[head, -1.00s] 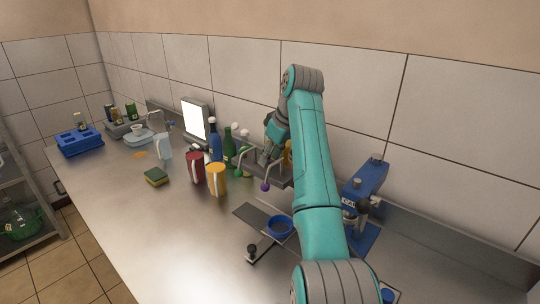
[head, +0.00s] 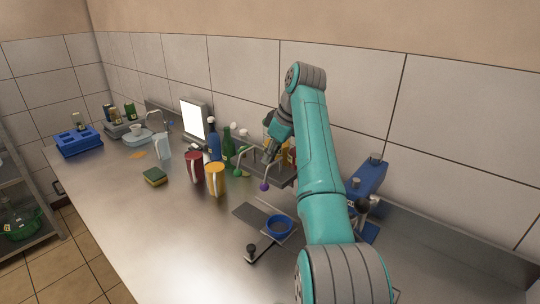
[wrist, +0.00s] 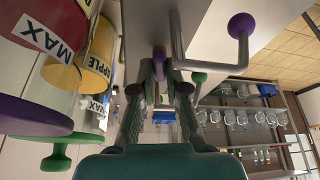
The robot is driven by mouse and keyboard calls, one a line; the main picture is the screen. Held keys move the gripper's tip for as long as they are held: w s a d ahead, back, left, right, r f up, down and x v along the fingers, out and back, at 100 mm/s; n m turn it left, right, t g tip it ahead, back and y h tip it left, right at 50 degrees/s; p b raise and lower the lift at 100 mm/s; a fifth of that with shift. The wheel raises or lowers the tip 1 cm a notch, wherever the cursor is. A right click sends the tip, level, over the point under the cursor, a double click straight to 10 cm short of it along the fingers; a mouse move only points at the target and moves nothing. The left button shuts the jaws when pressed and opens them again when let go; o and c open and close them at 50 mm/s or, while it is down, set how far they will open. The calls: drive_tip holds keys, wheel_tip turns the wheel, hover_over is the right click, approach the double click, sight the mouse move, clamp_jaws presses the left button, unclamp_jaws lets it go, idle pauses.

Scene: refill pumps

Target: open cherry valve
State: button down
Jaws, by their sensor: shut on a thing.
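My gripper (wrist: 160,72) is shut on a small reddish-purple handle (wrist: 160,58) in the wrist view, which appears to be the cherry valve; the fingers hide most of it. A lever with a purple ball (wrist: 241,25) is at upper right and one with a green ball (wrist: 198,78) is just right of the fingers. Left are a red container (wrist: 48,30) marked MAX and a yellow container (wrist: 93,62) marked APPLE. In the head view, my gripper (head: 268,155) is at the dispenser rack, partly hidden by its own wrist. The green ball (head: 238,171) and purple ball (head: 264,187) hang in front.
A red pitcher (head: 195,167) and a yellow pitcher (head: 214,180) stand left of the rack, with bottles (head: 214,147) behind. The front left of the counter (head: 150,225) is clear.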

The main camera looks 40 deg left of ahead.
drive_tip(key=shift+w+r+n+g, duration=0.1)
drive_tip(key=shift+n+g, duration=0.5)
drive_tip(key=shift+n, duration=1.2)
drive_tip(key=c, duration=1.2)
unclamp_jaws()
drive_tip(key=shift+v, duration=3.7)
drive_tip(key=shift+w+a, duration=0.1)
drive_tip(key=shift+a, duration=0.05)
